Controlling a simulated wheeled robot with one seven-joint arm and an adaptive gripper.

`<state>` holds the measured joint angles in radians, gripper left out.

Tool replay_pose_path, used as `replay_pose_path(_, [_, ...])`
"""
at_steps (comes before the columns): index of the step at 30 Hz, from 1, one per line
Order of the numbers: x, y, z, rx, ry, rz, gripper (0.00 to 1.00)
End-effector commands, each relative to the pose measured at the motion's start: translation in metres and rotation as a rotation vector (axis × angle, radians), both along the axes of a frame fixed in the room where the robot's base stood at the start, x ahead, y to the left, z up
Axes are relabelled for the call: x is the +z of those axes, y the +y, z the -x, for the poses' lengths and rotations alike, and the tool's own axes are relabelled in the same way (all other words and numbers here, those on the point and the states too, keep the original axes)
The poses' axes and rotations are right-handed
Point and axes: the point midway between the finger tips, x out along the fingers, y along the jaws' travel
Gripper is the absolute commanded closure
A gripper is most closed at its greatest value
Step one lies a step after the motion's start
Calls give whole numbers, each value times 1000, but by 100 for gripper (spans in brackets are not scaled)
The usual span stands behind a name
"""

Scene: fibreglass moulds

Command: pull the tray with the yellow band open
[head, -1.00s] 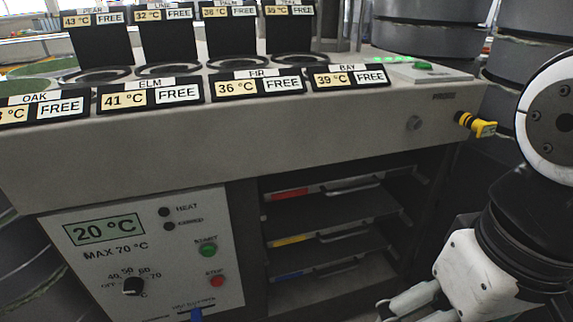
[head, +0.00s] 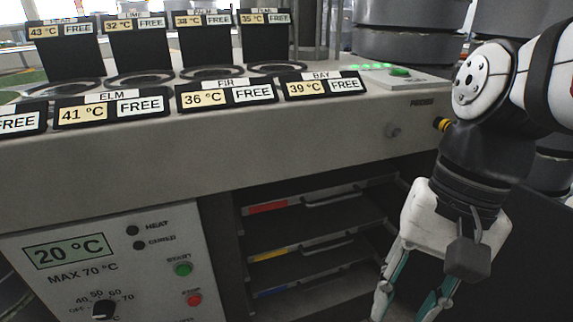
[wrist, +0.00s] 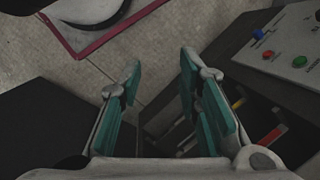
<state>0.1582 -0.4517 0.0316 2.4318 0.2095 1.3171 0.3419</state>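The tray with the yellow band (head: 266,255) is the middle of three trays in the dark opening under the counter. It sits pushed in, with a pale bar handle along its front. Its yellow band also shows in the wrist view (wrist: 238,103). My gripper (head: 410,302) is at the lower right of the head view, to the right of the trays, its fingers pointing down. In the wrist view the two teal-padded fingers (wrist: 160,78) are spread apart with nothing between them. The gripper is not touching the tray handle.
A tray with a red band (head: 267,208) is above and one with a blue band (head: 272,291) below. A control panel (head: 110,255) with buttons and a dial is left of the opening. The counter (head: 200,150) overhangs the trays. Floor is visible in the wrist view.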

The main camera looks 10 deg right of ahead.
Motion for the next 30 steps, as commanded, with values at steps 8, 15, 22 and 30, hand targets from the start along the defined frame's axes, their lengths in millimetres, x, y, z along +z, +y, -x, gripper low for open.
replay_pose_path(8, [-27,8,-73,-510,263,-161,69])
replay_pose_path(15, [-63,0,-139,-942,526,-292,69])
replay_pose_path(22, [-110,-22,-199,-1342,824,-415,69])
replay_pose_path(30, [-181,-64,-259,-1767,1247,-562,69])
